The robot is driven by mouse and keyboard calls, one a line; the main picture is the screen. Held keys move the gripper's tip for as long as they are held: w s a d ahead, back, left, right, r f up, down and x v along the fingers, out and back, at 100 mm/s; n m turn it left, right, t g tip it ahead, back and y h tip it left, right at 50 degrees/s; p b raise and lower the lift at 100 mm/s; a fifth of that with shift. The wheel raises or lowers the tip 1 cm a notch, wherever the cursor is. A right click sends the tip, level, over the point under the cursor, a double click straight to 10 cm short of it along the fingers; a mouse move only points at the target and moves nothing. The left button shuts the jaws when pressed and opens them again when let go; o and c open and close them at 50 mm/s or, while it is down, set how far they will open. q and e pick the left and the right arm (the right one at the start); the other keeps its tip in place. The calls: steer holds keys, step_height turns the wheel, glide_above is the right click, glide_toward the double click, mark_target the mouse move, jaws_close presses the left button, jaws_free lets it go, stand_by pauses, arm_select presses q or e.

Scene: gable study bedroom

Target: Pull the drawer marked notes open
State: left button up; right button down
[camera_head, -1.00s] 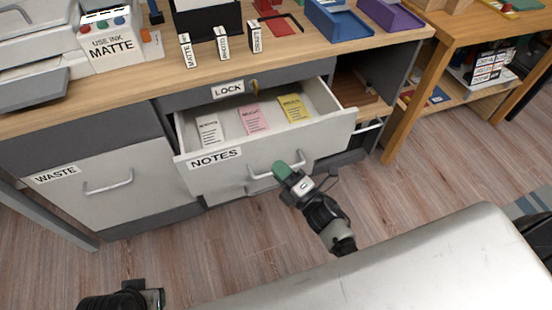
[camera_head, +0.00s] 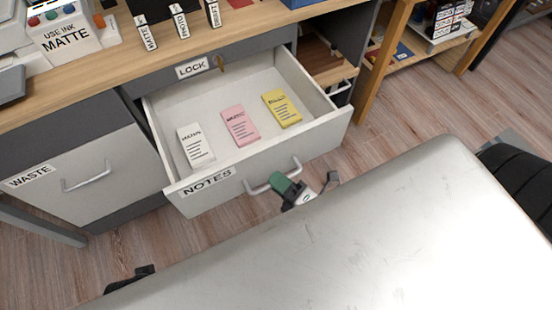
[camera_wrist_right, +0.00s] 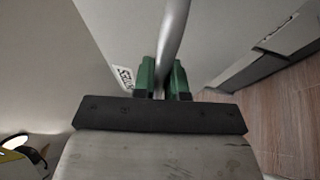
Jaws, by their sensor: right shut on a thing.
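The drawer marked notes (camera_head: 240,171) stands well out from the desk, with its inside in full view. It holds a white notepad (camera_head: 195,146), a pink notepad (camera_head: 240,126) and a yellow notepad (camera_head: 282,108). My right gripper (camera_head: 284,186) is at the drawer's front, with its green fingers at the bar handle (camera_head: 259,188). In the right wrist view the handle (camera_wrist_right: 174,40) runs between the two green fingers (camera_wrist_right: 162,82), which are shut on it. My left gripper (camera_head: 132,280) shows only as a dark part at the bottom left, largely hidden.
The drawer marked waste (camera_head: 92,178) is shut at the left. A key sits in the lock (camera_head: 220,63) above the open drawer. Labelled blocks (camera_head: 180,26) stand on the desk edge. My pale base covers the lower right. Wooden floor shows around the desk.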

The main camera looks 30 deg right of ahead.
steer(key=c, duration=1.2)
jaws_free()
steer(key=shift+s, duration=0.1)
arm_select(q)
steer(key=shift+w+r, duration=0.1)
steer(key=shift+r, duration=0.25)
arm_select(e)
steer(key=v, duration=1)
steer(key=shift+s+d, duration=0.2)
steer(key=shift+s, duration=0.1)
arm_select(q)
steer(key=shift+f, duration=0.1)
